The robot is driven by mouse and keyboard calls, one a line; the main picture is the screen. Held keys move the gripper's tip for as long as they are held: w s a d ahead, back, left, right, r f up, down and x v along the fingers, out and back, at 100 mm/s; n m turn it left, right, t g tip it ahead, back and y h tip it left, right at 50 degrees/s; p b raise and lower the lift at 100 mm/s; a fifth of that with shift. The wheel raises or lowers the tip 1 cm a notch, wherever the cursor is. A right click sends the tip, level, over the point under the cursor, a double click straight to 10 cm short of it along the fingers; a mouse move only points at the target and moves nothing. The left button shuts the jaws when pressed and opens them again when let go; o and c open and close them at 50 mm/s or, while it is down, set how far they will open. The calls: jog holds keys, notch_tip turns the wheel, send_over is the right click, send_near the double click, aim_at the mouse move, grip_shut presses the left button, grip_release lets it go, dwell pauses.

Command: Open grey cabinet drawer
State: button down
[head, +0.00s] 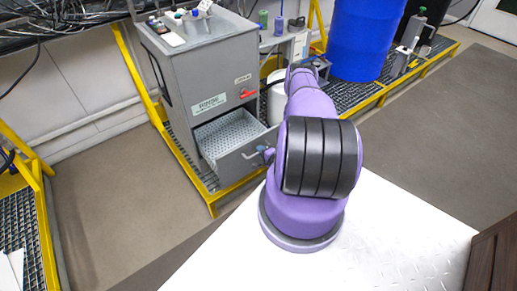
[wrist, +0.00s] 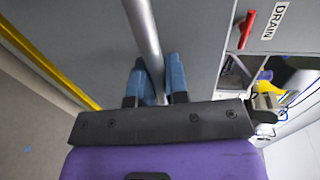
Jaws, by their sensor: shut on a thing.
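The grey cabinet (head: 205,75) stands on the yellow-edged platform, with a "RINSE" label on its front. Its lower drawer (head: 238,164) is pulled out, and a perforated light-grey bottom shows inside it. My gripper (head: 264,154) is at the drawer front, partly hidden behind my purple arm in the head view. In the wrist view the blue fingers of my gripper (wrist: 157,78) lie on either side of the drawer's round metal bar handle (wrist: 144,35) and are shut on it. The handle is mostly hidden in the head view.
Bottles and a tray stand on the cabinet top (head: 212,30). A red valve handle (head: 247,93) sits above the drawer, beside a "DRAIN" label. A white bucket (head: 276,100) and a blue drum (head: 362,40) stand to the right. The yellow platform edge (head: 235,187) runs below the drawer.

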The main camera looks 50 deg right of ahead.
jog(key=shift+f+v, duration=0.15)
jog(key=shift+v, duration=0.6)
jog(key=shift+f+v, duration=0.15)
jog(key=shift+v, duration=0.6)
jog(key=c, duration=1.1)
grip_release()
jog(key=shift+c, duration=0.2)
jog(key=v, duration=1.1)
